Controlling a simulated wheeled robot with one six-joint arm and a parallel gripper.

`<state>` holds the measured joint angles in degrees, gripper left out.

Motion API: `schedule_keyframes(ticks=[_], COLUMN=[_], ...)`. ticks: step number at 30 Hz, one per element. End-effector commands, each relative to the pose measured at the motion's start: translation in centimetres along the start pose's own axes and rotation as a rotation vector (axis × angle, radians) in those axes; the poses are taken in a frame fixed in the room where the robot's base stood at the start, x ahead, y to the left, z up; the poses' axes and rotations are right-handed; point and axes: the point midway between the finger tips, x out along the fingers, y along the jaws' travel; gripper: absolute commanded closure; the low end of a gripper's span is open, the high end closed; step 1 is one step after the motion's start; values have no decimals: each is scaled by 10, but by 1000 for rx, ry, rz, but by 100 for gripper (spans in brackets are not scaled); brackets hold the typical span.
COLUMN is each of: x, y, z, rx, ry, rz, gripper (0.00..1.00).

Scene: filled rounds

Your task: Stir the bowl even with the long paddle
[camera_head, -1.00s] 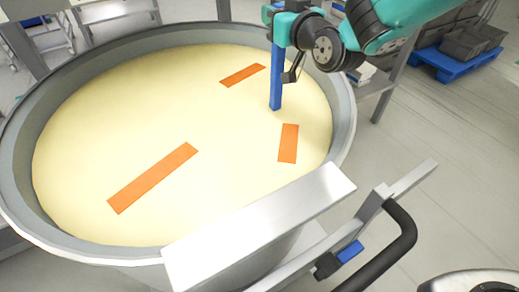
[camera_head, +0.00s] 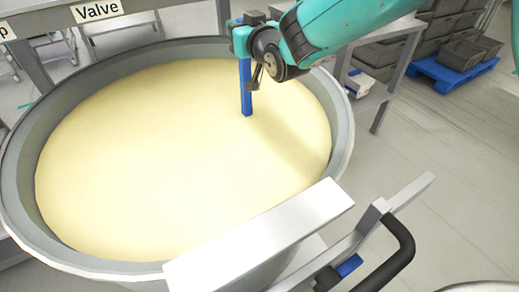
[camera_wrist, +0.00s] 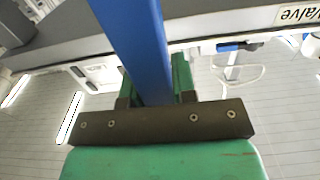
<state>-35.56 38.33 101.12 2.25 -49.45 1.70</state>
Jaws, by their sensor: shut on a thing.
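The large grey round bowl (camera_head: 345,125) is filled with a smooth pale-yellow mass (camera_head: 170,160). Its surface looks even in colour, with a faint shaded band at the right. My gripper (camera_head: 243,50) is above the far right part of the bowl, shut on the blue paddle (camera_head: 246,90). The paddle stands nearly upright and its lower end meets the yellow surface; anything below that is hidden. In the wrist view the blue paddle (camera_wrist: 137,45) runs between the green fingers of my gripper (camera_wrist: 155,85).
A metal ledge (camera_head: 260,235) and a black curved handle (camera_head: 395,250) stand at the near right of the bowl. A sign reading "Valve" (camera_head: 97,11) is on a beam behind. Grey crates on a blue pallet (camera_head: 450,70) are at the far right.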

Motion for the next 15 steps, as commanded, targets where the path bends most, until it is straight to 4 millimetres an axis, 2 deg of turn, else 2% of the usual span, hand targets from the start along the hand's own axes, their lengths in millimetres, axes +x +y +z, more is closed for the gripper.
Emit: schedule_keyframes(ticks=[5,15], x=[-4,-46], y=[-12,-66], z=[1,6], rx=[-1,0], ry=[3,6], rz=[-2,-5], gripper=[98,98])
